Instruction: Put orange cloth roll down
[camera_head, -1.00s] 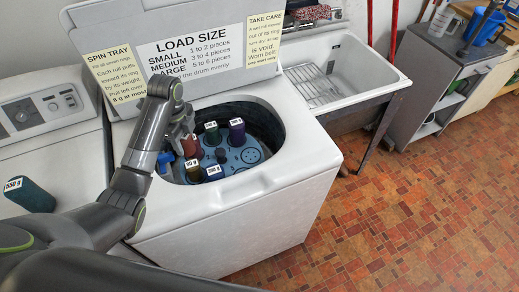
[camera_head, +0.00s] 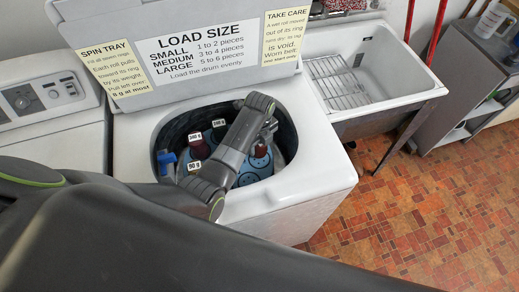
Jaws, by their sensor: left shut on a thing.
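My left gripper (camera_head: 268,130) reaches into the open drum of the white washer, over the right part of the pale blue spin tray (camera_head: 250,178). It is shut on a roll (camera_head: 261,150), of which only a small, dark reddish part shows just under the fingers. I take this for the orange cloth roll; its colour is hard to tell in the shade. My arm hides most of the fingers, and I cannot tell whether the roll touches the tray. My right gripper is not in view.
A dark red roll (camera_head: 199,148) and a green roll (camera_head: 219,132) stand on the tray's left side, beside a 90 g label (camera_head: 194,166). A blue part (camera_head: 167,160) sits at the drum's left rim (camera_head: 140,150). The raised lid (camera_head: 190,50) stands behind. A sink (camera_head: 375,70) is right.

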